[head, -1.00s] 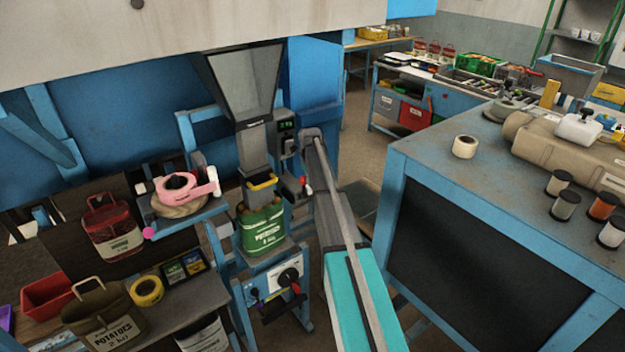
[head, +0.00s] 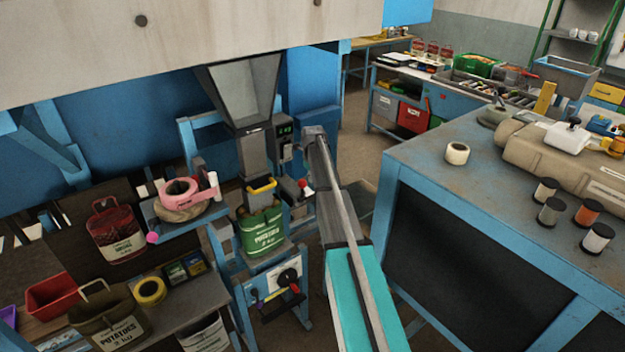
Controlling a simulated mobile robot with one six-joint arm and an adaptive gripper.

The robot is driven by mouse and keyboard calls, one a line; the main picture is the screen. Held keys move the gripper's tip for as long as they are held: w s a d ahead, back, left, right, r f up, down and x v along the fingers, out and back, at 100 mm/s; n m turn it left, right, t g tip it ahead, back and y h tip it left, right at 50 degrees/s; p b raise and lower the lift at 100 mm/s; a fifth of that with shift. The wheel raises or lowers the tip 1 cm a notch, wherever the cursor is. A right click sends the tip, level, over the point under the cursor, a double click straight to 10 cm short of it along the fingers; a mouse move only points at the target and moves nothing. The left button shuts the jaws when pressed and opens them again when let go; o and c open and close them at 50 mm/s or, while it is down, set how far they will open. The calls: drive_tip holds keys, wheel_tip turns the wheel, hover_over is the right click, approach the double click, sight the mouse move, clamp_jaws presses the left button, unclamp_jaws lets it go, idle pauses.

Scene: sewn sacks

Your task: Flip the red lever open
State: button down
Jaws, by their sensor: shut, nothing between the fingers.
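A small red-tipped lever (head: 301,183) sticks out from the right side of the bagging machine, with a pale part beside it. A second red handle (head: 294,289) shows by the dark knob on the machine's lower front panel (head: 272,290). I cannot tell which one is the task's lever, and both are too small to read their position clearly. A green potato sack (head: 262,233) sits under the machine's grey spout (head: 254,155). A long grey and teal part (head: 350,285) rises to the right of the machine. My gripper cannot be made out in the view.
A blue-framed workbench (head: 440,165) with a tape roll (head: 457,153) and several spools stands at the right. A low shelf at the left holds a yellow tape roll (head: 149,291) and a dark potato sack (head: 110,320).

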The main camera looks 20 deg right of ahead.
wheel_tip(320, 180, up, 6)
drive_tip(key=w+p, duration=0.3)
drive_tip(key=p, duration=0.2)
drive_tip(key=shift+a+f, duration=0.2)
drive_tip(key=shift+a, duration=0.25)
drive_tip(key=shift+s+a, duration=0.1)
drive_tip(key=s+a+f+n+b, duration=0.7)
drive_tip(key=s+n, duration=0.3)
drive_tip(key=s, duration=0.2)
drive_tip(key=s+a+f+n+g+b, duration=0.1)
drive_tip(key=s+a+f+n+b, duration=0.6)
drive_tip(key=s+a+n, duration=0.2)
drive_tip(key=s+a+f+n+b, duration=0.7)
drive_tip(key=s+a+n, duration=0.2)
drive_tip(key=s+n, duration=0.4)
drive_tip(key=s, duration=0.3)
drive_tip(key=shift+f+b, duration=0.3)
drive_tip(key=shift+f, duration=0.05)
